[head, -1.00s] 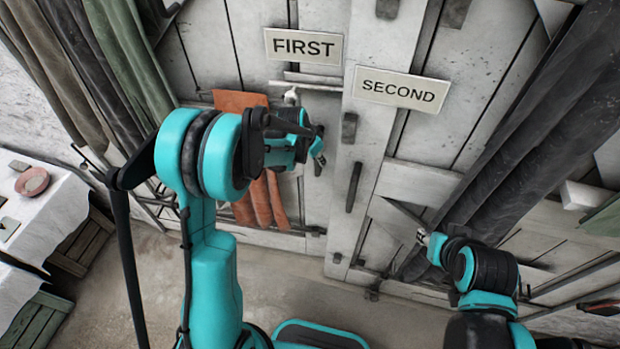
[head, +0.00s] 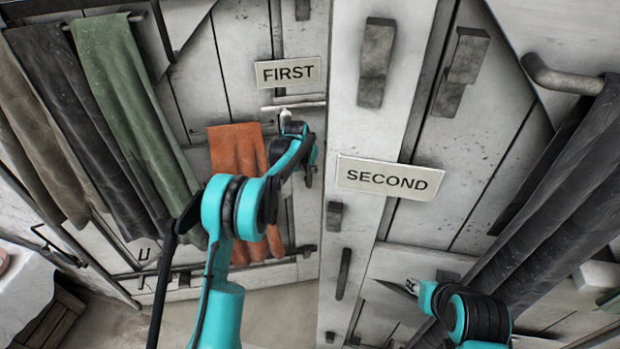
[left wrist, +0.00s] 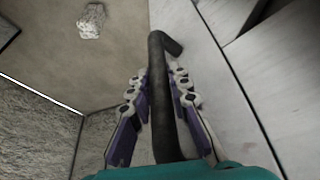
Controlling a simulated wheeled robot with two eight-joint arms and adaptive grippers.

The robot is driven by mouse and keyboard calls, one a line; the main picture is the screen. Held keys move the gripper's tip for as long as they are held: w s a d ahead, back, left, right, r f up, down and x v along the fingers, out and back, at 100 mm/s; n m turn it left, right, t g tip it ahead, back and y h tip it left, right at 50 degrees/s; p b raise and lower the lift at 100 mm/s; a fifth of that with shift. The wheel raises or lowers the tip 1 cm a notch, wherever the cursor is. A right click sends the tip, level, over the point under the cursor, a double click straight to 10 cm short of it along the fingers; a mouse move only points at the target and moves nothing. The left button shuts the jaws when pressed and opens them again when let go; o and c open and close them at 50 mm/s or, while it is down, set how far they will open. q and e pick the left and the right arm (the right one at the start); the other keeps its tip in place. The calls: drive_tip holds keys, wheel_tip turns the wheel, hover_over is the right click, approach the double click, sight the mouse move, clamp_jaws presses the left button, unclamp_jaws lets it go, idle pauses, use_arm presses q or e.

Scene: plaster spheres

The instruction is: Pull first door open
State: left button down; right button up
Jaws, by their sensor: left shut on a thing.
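The first door (head: 297,40) is a pale plank door with a FIRST sign (head: 287,72). My left gripper (head: 308,176) is in front of it, partly hidden by its own arm in the head view. In the left wrist view, a dark bar handle (left wrist: 158,75) runs between the two fingers (left wrist: 158,105), which are shut on it. The handle is hardly visible in the head view. My right gripper (head: 412,287) is low in front of the panel with the SECOND sign (head: 389,178); its fingers are too small to read.
An orange cloth (head: 236,150) hangs left of my left gripper. Green (head: 118,90) and dark (head: 75,110) cloths hang further left. A dark cloth (head: 550,190) hangs from a rail at right, near my right arm. Some bare floor (head: 270,315) shows below.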

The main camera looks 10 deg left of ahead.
use_arm(q)
drive_tip(key=w+a+n, duration=0.1)
drive_tip(key=w+a, duration=0.1)
drive_tip(key=w, duration=0.5)
drive_tip(key=shift+w+a+p, duration=0.2)
drive_tip(key=shift+w+p, duration=0.1)
drive_tip(key=shift+p, duration=0.1)
drive_tip(key=c, duration=1.4)
unclamp_jaws()
drive_tip(key=shift+f, duration=0.1)
drive_tip(key=v, duration=1.2)
drive_tip(key=shift+s+d, duration=0.15)
